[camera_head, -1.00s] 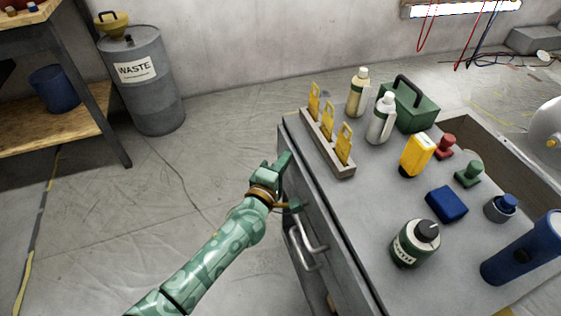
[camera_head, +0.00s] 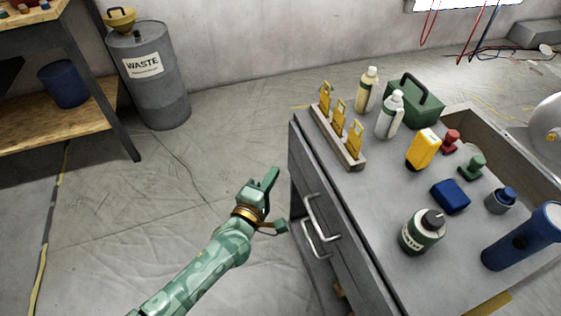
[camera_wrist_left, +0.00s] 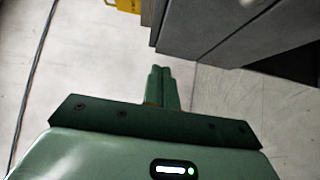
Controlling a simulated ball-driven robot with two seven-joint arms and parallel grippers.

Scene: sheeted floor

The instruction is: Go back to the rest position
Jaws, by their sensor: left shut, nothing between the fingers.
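My left gripper (camera_head: 272,180) is green and hangs in the air just left of the grey workbench's front, apart from it. Its arm comes in from the bottom left of the head view. In the left wrist view my left gripper (camera_wrist_left: 160,72) has its fingers together with nothing between them. The bench edge (camera_wrist_left: 215,30) shows beyond the fingers there. My right gripper is not in view.
The grey workbench (camera_head: 385,185) has metal drawer handles (camera_head: 322,218) facing my left arm. Bottles, a yellow-tag rack (camera_head: 338,145) and a green toolbox (camera_head: 413,103) stand on it. A waste drum (camera_head: 150,80) stands far left. The floor (camera_head: 130,230) left of the arm is clear.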

